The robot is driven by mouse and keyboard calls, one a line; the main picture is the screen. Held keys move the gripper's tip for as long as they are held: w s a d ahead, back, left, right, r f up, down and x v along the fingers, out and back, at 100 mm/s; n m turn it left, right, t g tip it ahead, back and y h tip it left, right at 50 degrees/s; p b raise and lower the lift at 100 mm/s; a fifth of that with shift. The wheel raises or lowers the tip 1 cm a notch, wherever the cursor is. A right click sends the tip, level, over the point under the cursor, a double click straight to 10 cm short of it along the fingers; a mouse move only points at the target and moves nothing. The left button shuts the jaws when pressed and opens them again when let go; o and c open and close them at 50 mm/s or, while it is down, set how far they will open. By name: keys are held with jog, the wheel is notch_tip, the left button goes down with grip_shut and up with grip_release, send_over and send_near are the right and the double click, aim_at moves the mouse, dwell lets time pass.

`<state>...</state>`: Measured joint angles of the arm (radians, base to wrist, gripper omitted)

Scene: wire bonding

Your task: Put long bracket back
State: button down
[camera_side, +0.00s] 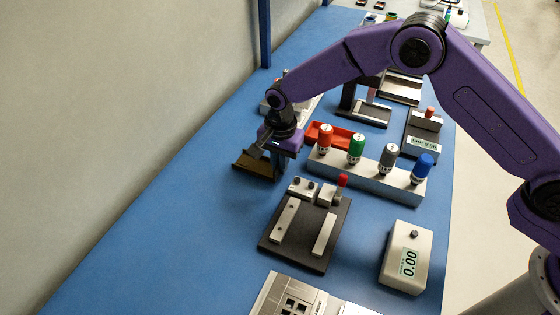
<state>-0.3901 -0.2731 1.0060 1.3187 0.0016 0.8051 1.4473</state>
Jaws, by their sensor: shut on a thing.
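My gripper (268,152) is at the left of the blue bench, low over its surface. It is shut on the long bracket (252,170), a brown, angled strip with a lighter upper edge. The bracket sticks out to the left from under the gripper. Its right part and the jaws are partly hidden by the gripper body. I cannot tell whether the bracket touches the bench.
A dark fixture (291,253) with light bars and a red-knobbed clamp stands in front. A rack (372,181) with several coloured bottles and a red tray (346,134) are to the right. A grey meter box (393,270) is front right. The bench's left side is clear.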

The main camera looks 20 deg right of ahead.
jog(key=shift+f, duration=0.1)
jog(key=c, duration=1.2)
grip_release()
notch_tip(320, 180, up, 12)
jog(key=shift+d+r, duration=0.1)
jog(key=shift+r, duration=0.05)
